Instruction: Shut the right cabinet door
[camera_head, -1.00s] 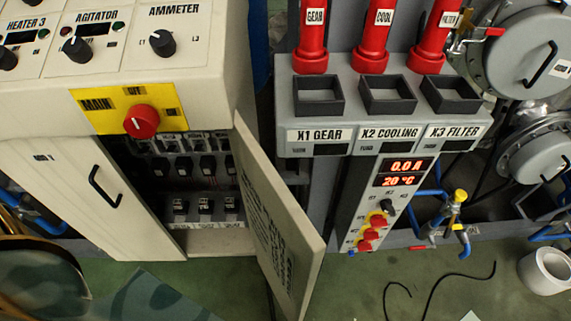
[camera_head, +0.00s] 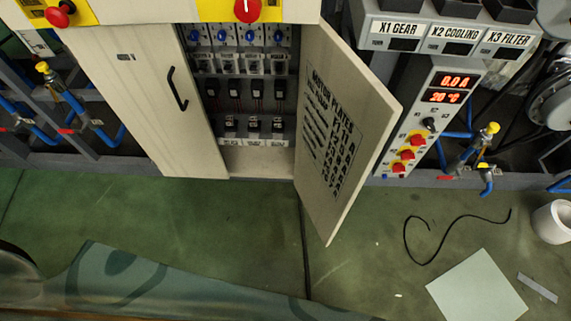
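The right cabinet door (camera_head: 345,130) stands wide open, swung out toward me from its hinge on the right side of the cabinet opening. Its inner face, with printed black text, is turned toward me. The open compartment (camera_head: 255,158) shows rows of breakers and switches with blue and black parts. The left cabinet door (camera_head: 145,100) is shut and has a black handle (camera_head: 178,88). The right door's own handle is out of sight on its far face. Neither of my grippers is in view.
A control column (camera_head: 425,115) with red knobs and a lit display stands right of the open door. Blue pipes with yellow valves (camera_head: 487,130) are beside it. A black cable (camera_head: 430,255), a pale sheet (camera_head: 477,289) and a white roll (camera_head: 553,222) lie on the green floor.

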